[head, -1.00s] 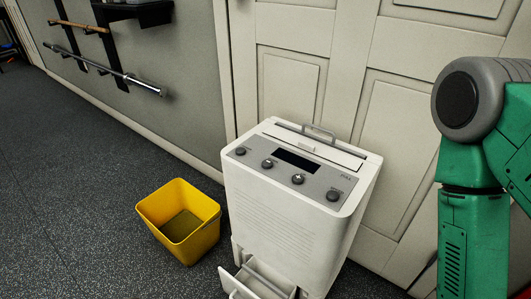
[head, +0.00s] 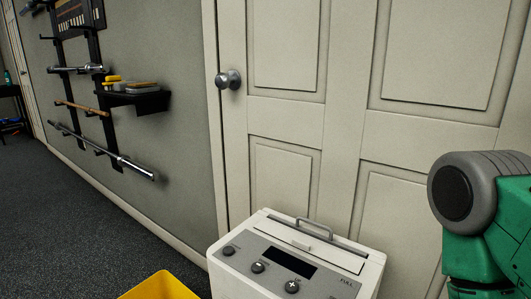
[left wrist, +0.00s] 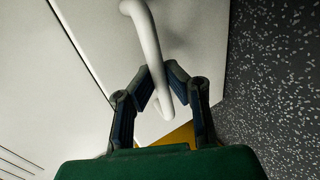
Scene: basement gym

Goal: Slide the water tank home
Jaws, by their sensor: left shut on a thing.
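The white dehumidifier (head: 232,268) stands against the door in the head view; only its top, with knobs, a dark display and a folding handle, shows. The water tank low on its front is below the picture there. In the left wrist view my left gripper (left wrist: 160,78) is shut on a pale curved bar handle (left wrist: 148,35), one finger on each side. The handle stands before a smooth white face (left wrist: 200,35), which looks like the tank; how far out it is I cannot tell. My right gripper is out of view; only a green arm link shows at right.
A yellow bin (head: 160,287) stands left of the dehumidifier, cut off by the picture's bottom. The door (head: 340,125) is behind. A wall rack holds bars (head: 105,150) and a small shelf (head: 135,97). Dark speckled floor (head: 60,230) is clear at left.

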